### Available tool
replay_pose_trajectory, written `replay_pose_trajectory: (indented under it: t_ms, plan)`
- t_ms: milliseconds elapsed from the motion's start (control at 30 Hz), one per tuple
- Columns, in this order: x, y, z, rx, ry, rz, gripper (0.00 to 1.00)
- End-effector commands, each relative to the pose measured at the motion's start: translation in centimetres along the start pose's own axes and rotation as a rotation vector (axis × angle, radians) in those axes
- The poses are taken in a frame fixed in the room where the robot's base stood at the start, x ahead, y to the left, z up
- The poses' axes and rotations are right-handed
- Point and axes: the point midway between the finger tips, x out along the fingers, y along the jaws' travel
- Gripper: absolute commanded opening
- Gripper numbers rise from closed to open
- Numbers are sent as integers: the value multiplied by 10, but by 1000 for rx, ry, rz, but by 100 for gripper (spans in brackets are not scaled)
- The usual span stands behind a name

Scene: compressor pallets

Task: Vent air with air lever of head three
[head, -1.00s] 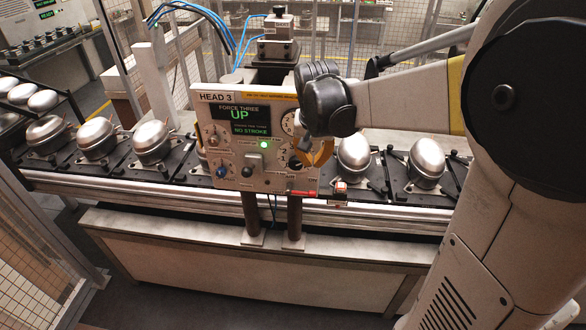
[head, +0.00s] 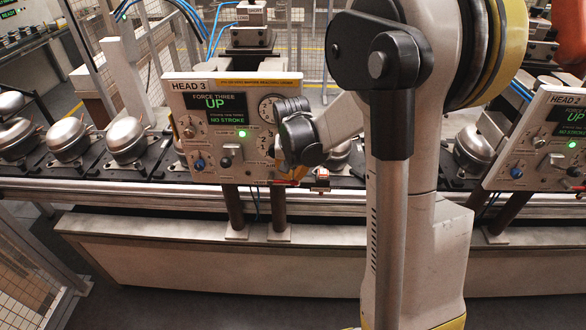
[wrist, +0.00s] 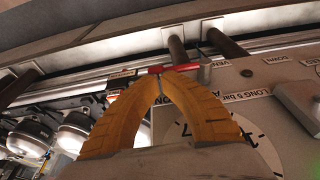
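The head 3 panel (head: 225,122) shows "FORCE THREE UP" and "NO STROKE", with a lit green lamp. A red lever (wrist: 180,68) lies about level at the panel's edge in the wrist view, beside a "LONG 5 bar" label. My gripper (wrist: 159,78) has its two orange fingers bowed together, tips meeting with only a thin slit between them. The tips are right at the left part of the red lever; whether they touch it I cannot tell. In the head view my gripper (head: 291,174) is at the panel's lower right corner and largely hides the lever.
The head 2 panel (head: 543,140) stands at the right, also reading "UP". Several silver compressors (head: 127,138) sit on pallets along the conveyor behind the panels. A mesh fence (head: 30,255) is at the left. The floor before the conveyor base is clear.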

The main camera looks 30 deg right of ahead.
Motion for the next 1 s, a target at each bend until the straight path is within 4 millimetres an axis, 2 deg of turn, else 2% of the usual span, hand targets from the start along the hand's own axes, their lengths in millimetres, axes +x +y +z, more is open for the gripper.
replay_pose_trajectory:
  t_ms: [467,1000]
  plan:
    - [5,0,0,1,0,-2,0]
    - [11,3,2,25,0,-86,0]
